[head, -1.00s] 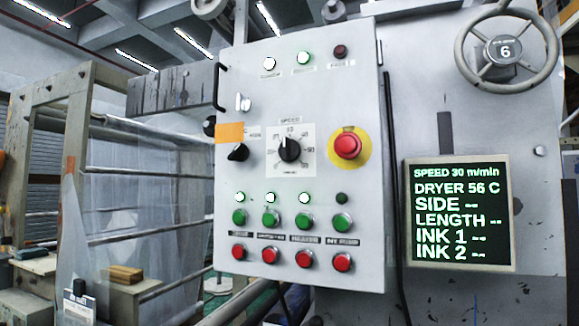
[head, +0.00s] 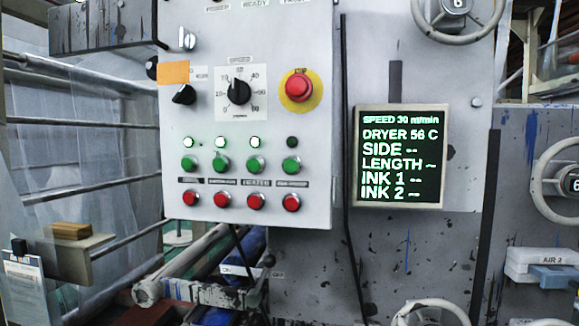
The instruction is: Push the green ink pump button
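The green ink pump button (head: 291,165) is the rightmost of a row of green buttons on the grey control panel (head: 318,130). The small lamp (head: 292,142) above it is dark, while the lamps over the other green buttons are lit. A red button (head: 291,202) sits below it, with a small label strip between them that is too blurred to read surely. Neither of my grippers shows in the head view.
A red emergency button (head: 298,87) on a yellow ring and a speed dial (head: 238,92) sit higher on the panel. A display (head: 400,157) reads speed 30 m/min and dryer 56 C. Rollers (head: 200,292) lie below the panel. Handwheels (head: 560,185) stand at the right.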

